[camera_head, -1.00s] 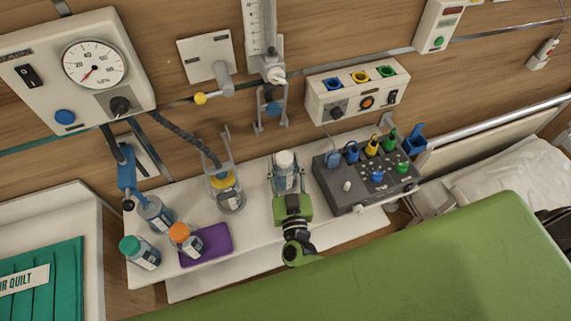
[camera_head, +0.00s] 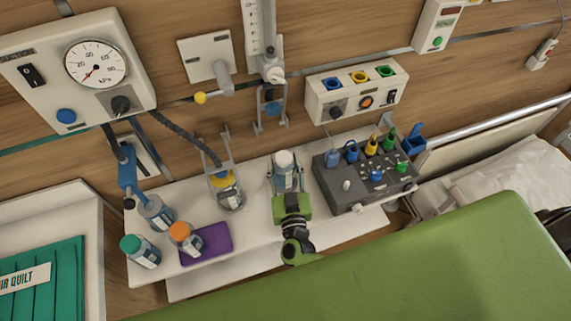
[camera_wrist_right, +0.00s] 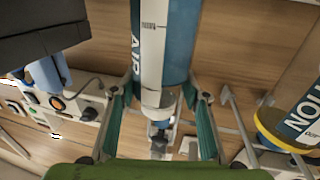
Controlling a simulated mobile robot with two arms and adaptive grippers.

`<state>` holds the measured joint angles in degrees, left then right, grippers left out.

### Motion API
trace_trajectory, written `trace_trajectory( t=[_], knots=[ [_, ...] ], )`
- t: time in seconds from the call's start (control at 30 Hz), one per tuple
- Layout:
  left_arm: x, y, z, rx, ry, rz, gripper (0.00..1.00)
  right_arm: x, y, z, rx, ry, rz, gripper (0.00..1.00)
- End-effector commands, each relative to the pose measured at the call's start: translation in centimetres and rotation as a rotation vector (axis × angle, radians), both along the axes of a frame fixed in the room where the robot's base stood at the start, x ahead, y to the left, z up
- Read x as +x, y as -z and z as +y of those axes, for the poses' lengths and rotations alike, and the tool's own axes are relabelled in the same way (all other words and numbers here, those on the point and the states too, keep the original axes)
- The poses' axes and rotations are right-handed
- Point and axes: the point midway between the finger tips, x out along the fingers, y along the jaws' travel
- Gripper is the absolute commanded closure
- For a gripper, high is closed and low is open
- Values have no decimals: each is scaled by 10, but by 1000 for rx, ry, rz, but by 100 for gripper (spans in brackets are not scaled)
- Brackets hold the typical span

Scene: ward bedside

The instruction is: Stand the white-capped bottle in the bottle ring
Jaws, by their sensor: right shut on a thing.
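The white-capped bottle (camera_head: 284,160) stands about upright above the front of the white shelf, right of the middle bracket. My right gripper (camera_head: 287,182) is shut on it, with a finger on each side. In the right wrist view the bottle (camera_wrist_right: 165,45), with a teal and white label, sits between the fingers (camera_wrist_right: 160,100). I cannot tell whether its base touches the shelf. A grey two-armed bracket (camera_head: 270,108) hangs on the wall rail behind it; I cannot tell for sure whether this is the bottle ring. My left gripper is out of view.
A yellow-collared jar (camera_head: 230,198) hangs in a bracket left of the bottle. A dark grey device (camera_head: 345,195) with coloured plugs is close on the right. Orange-capped (camera_head: 186,238) and green-capped (camera_head: 142,252) bottles are at the left, by a purple mat (camera_head: 218,240).

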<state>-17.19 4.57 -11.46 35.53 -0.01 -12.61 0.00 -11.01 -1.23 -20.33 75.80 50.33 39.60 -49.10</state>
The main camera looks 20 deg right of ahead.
Motion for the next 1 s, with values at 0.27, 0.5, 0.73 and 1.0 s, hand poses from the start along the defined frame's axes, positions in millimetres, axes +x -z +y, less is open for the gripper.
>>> trace_trajectory(
  t=[0.27, 0.5, 0.73, 1.0],
  knots=[
    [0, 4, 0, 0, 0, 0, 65, -12, 32, 5, 12, -16, 61, 38],
    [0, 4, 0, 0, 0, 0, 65, -12, 33, 5, 12, -17, 63, 38],
    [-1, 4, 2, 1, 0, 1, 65, -26, 31, 7, 15, -15, 58, 38],
    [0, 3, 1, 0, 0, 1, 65, -81, 19, 15, 12, -11, 34, 38]
  ],
)
